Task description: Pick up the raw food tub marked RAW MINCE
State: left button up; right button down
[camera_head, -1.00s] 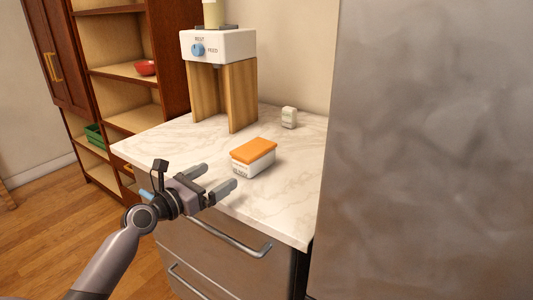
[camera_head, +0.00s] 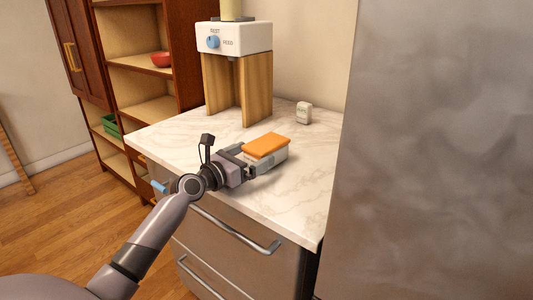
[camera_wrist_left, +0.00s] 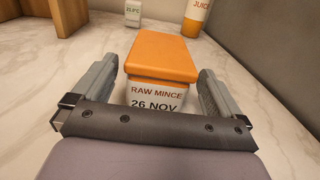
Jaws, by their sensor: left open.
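The raw food tub (camera_head: 267,148) is white with an orange lid and stands on the marble counter. In the left wrist view the tub (camera_wrist_left: 160,66) shows a label reading RAW MINCE, 26 NOV. My left gripper (camera_head: 256,158) is open, with one finger on each side of the tub's near end. In the left wrist view a narrow gap shows between the tub and the fingers of my left gripper (camera_wrist_left: 155,88). The tub's lower front edge is partly hidden by the gripper body. My right gripper is not in view.
A white dispenser (camera_head: 235,40) with a blue knob stands on wooden legs behind the tub. A small white device (camera_head: 304,113) sits at the back, and a juice container (camera_wrist_left: 195,15) shows in the wrist view. A tall grey panel (camera_head: 430,150) bounds the counter on the right.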

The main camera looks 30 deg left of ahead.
aim_at(263, 148)
pick_arm(q)
jog(key=shift+w+d+b, duration=0.2)
jog(key=shift+w, duration=0.95)
jog(key=shift+w+d+b, duration=0.2)
jog(key=shift+w, duration=0.9)
jog(key=c, duration=0.9)
jog(key=shift+r, duration=0.1)
jog(key=c, duration=0.3)
jog(key=shift+r, duration=0.1)
